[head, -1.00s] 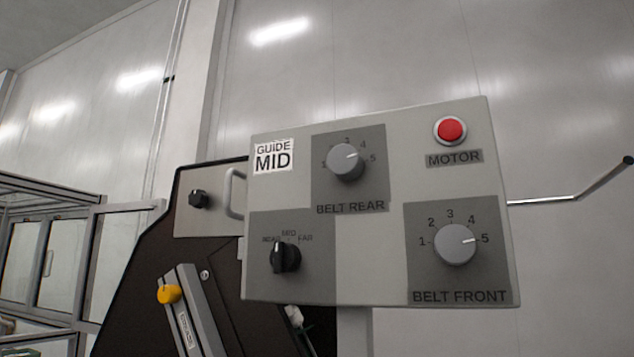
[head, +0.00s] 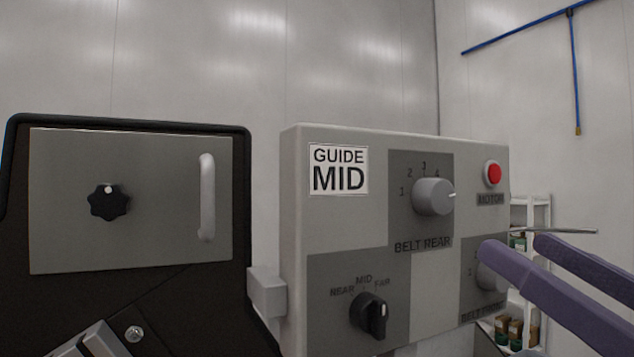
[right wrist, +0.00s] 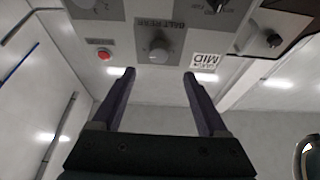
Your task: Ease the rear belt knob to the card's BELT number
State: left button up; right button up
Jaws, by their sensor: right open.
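The BELT REAR knob (head: 433,197) is a grey round dial on the upper middle of the grey control panel (head: 340,235). Its white mark points to the right, past the 4; the 5 is hidden from this side. The white card (head: 338,169) reads GUIDE MID; I see no BELT number on it. My right gripper (head: 515,247) comes in from the right with purple fingers, partly covering the BELT FRONT knob (head: 491,276). In the right wrist view, the open, empty right gripper (right wrist: 159,73) has the BELT REAR knob (right wrist: 158,47) ahead between its fingers, apart from them. My left gripper is not in view.
The black NEAR/MID/FAR selector (head: 369,316) sits below the BELT REAR knob. The red MOTOR button (head: 493,173) is at the panel's upper right. A grey door (head: 140,230) with a handle and black knob stands to the left. Shelves (head: 540,212) stand behind at right.

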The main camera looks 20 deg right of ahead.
aim_at(443, 200)
jog(key=p+x, duration=0.5)
jog(key=x, duration=0.3)
jog(key=shift+w+d+r, duration=0.15)
jog(key=shift+r, duration=0.05)
jog(key=shift+w+p, duration=0.35)
jog(key=shift+w, duration=0.1)
jog(key=c, duration=0.3)
grip_shut()
